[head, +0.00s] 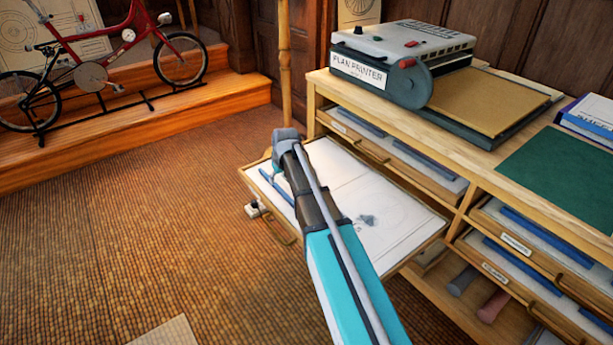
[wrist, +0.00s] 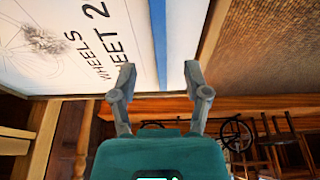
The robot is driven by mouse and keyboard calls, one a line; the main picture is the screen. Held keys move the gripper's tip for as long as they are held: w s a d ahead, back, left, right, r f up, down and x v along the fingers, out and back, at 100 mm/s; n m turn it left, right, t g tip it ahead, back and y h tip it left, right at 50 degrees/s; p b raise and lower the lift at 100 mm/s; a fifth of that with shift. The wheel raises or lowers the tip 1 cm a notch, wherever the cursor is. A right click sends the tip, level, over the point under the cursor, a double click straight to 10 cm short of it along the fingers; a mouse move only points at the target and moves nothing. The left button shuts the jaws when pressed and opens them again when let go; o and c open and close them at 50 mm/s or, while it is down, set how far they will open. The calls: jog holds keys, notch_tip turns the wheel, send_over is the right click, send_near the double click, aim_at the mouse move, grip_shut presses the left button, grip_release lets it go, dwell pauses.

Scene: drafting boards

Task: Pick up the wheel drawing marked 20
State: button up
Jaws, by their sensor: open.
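A white drawing sheet (head: 385,220) with a faint wheel figure lies in the pulled-out drawer in the head view, partly hidden by my arm. In the wrist view, the sheet (wrist: 60,55) fills the upper left; its print reads "WHEELS" and "EET 2", with the rest cut off by the frame edge. I cannot read a full 20. My gripper (wrist: 160,67) is open, with nothing seen between its fingers but the blue strip and pale drawer lining behind. In the head view my gripper (head: 286,138) is over the drawer's far left part; its height above the sheet is unclear.
The open drawer (head: 420,247) has a wooden rim and a blue strip (head: 275,187) along its left side. The cabinet (head: 450,130) carries a plan printer (head: 400,65) and a green mat (head: 563,175).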

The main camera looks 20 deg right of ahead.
aim_at(277, 186)
jog(key=shift+b+x, duration=2.4)
jog(key=shift+x, duration=0.2)
jog(key=shift+a, duration=0.1)
grip_shut()
jog(key=shift+r, duration=0.1)
